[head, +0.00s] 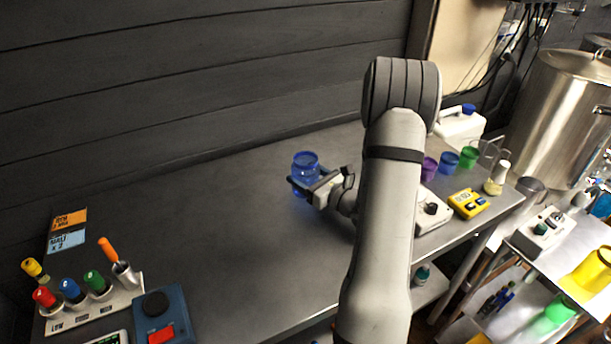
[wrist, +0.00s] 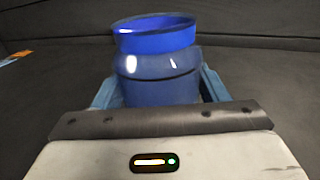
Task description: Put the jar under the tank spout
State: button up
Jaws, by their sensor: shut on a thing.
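A translucent blue jar (head: 305,163) is held upright between the jaws of my gripper (head: 308,186), over the middle of the grey bench. In the wrist view the jar (wrist: 157,75) stands between the two blue fingers, its open rim upward and its lower part hidden by the gripper body. I cannot tell whether its base touches the bench. The steel tank (head: 560,115) stands at the far right, well apart from the jar. Its spout is not clearly seen; a grey part (head: 531,184) below the tank may belong to it.
Purple (head: 428,168), blue (head: 448,161) and green (head: 468,156) cups, a flask (head: 496,179), a yellow device (head: 468,203) and a white knobbed box (head: 431,212) crowd the bench's right end. A rack of coloured-handled tools (head: 92,306) stands front left. The bench's left middle is clear.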

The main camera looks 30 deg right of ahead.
jog(key=shift+f, duration=0.1)
jog(key=o, duration=1.2)
